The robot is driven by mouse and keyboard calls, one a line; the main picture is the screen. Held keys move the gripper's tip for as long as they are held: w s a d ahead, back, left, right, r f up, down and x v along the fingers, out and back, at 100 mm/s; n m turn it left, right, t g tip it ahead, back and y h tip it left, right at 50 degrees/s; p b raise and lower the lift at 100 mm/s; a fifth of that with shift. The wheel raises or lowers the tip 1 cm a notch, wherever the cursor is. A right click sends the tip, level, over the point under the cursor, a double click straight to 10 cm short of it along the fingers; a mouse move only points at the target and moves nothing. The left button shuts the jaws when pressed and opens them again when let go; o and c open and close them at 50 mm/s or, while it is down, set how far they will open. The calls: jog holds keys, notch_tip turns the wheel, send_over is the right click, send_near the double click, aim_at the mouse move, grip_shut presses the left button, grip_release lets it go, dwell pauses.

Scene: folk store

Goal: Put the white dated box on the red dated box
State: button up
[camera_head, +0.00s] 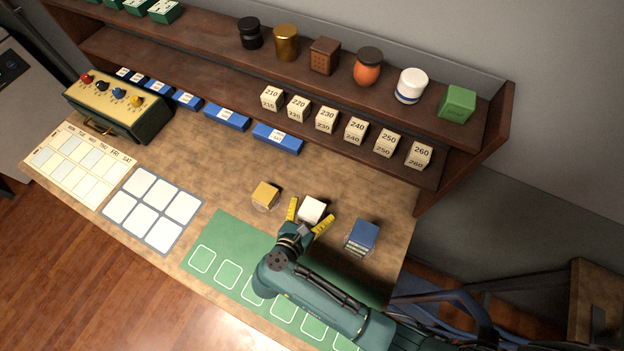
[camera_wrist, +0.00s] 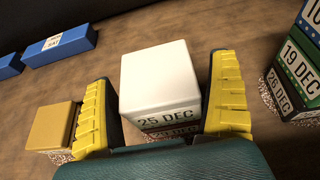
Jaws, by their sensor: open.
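The white dated box (camera_wrist: 160,80) has a plain white top and a front label reading 25 DEC. It also shows in the head view (camera_head: 312,209), on the table right of centre. Under its label in the wrist view is a dark reddish band with lettering (camera_wrist: 172,132), perhaps the red dated box; its lower part is hidden by my gripper. My gripper (camera_wrist: 168,95) is open, with its yellow fingers on either side of the white box. The fingers look apart from it, though contact is hard to judge.
A yellow box (camera_head: 265,194) on a speckled base stands left of the white box. A blue-topped stack (camera_head: 361,237) with dated labels stands to the right. A green mat (camera_head: 228,234) lies in front. A wooden shelf (camera_head: 330,95) with numbered blocks and jars runs behind.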

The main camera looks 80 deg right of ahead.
jog(key=shift+r, duration=0.2)
jog(key=v, duration=1.2)
